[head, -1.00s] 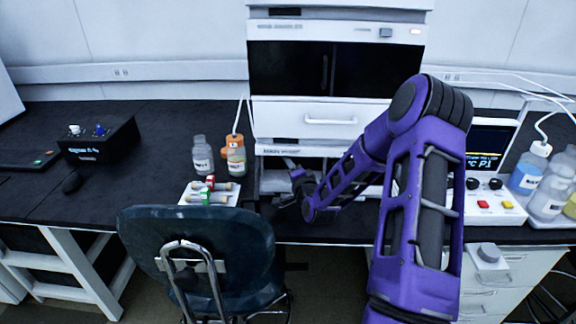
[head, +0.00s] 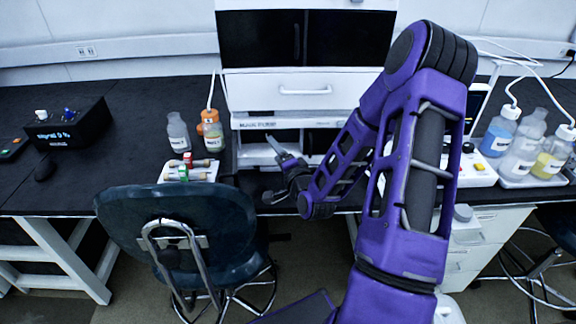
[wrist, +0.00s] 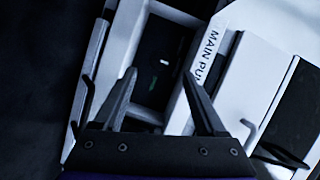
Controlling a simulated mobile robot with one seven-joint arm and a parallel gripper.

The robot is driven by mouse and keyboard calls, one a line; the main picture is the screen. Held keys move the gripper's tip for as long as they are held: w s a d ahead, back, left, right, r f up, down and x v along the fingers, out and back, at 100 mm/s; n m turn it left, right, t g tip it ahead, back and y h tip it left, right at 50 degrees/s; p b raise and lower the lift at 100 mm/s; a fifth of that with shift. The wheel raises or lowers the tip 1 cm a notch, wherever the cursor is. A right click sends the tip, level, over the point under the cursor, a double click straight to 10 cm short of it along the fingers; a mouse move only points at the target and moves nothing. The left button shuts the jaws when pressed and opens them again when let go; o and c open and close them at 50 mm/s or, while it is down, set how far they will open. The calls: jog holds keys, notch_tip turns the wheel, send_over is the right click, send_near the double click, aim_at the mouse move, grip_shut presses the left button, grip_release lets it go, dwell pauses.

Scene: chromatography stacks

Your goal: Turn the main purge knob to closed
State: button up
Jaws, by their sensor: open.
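The label "MAIN PU..." (wrist: 211,52), cut short, is on a white panel in the wrist view, just right of my gripper's right finger. I cannot make out the main purge knob itself in either view. My gripper (wrist: 160,76) is open and nothing shows between its fingers; beyond them is an open white compartment with a dark inside (wrist: 165,60). In the head view my gripper (head: 283,165) is at the lower front of the white instrument stack (head: 305,103), left of my purple forearm, which hides part of the stack.
A blue chair (head: 185,235) stands in front of the bench, left of my arm. A small tray (head: 212,174) with vials and two bottles (head: 178,133) sit left of the stack. A control box (head: 478,165) and several bottles (head: 500,130) are at right.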

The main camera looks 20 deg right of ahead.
jog(key=s, duration=0.8)
jog(key=shift+r, duration=0.4)
jog(key=shift+s, duration=0.1)
